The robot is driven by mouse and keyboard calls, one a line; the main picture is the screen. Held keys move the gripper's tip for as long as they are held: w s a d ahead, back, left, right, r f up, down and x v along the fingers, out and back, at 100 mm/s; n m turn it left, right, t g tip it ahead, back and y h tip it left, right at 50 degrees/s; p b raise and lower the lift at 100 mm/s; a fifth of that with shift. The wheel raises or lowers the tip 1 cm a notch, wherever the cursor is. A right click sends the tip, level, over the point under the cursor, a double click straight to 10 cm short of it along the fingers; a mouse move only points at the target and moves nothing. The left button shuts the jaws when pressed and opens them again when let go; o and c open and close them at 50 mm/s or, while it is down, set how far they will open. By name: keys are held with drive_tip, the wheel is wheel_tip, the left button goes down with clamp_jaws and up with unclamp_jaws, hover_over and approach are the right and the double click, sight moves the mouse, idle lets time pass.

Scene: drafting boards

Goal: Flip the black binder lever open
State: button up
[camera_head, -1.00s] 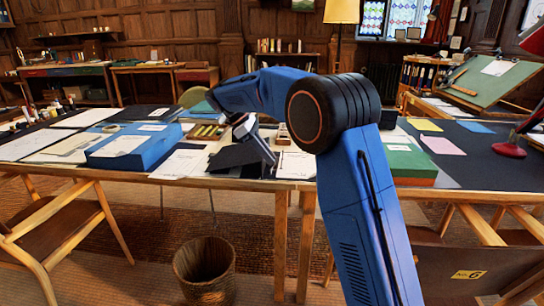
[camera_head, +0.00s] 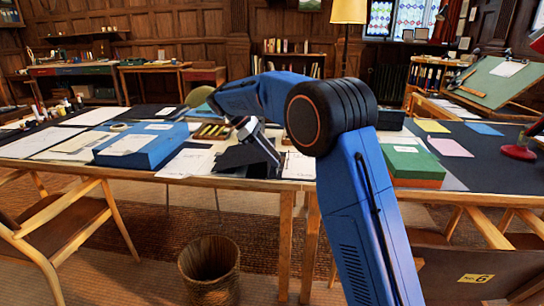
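A black binder (camera_head: 238,158) lies on the desk near its front edge, in the middle of the head view. It looks like a dark slanted shape with white paper beside it. Its lever is too small or hidden to make out. My gripper (camera_head: 268,154) points down at the right side of the binder, close over it or touching it; I cannot tell which. The fingertips are small and dark against the binder, so their opening does not show.
A blue box (camera_head: 148,146) stands left of the binder, and a green box (camera_head: 413,163) stands to the right, behind my arm. Papers (camera_head: 188,163) lie around the binder. A waste basket (camera_head: 210,265) and a wooden chair (camera_head: 60,225) stand in front of the desk.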

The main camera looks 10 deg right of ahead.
drive_tip(key=shift+v, duration=3.8)
drive_tip(key=shift+f, duration=0.1)
